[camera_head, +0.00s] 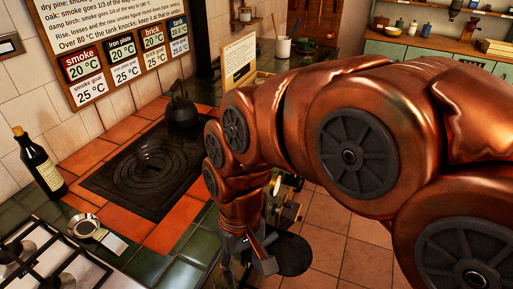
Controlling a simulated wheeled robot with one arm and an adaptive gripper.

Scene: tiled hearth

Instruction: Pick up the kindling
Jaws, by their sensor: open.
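I cannot make out any kindling in this view; my copper arm hides much of the middle and right. My gripper (247,267) hangs low at the bottom centre, beyond the front edge of the tiled hearth, over the floor side. Its fingers are apart and I see nothing held between them. A dark round thing (292,255) lies low just right of my gripper, partly hidden by it.
The hearth has a black ringed plate (150,165) with a dark kettle (181,108) at its back. A dark bottle (40,163), a small round dial (86,225) and a hob (45,262) stand left. Tiled floor (335,245) shows right.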

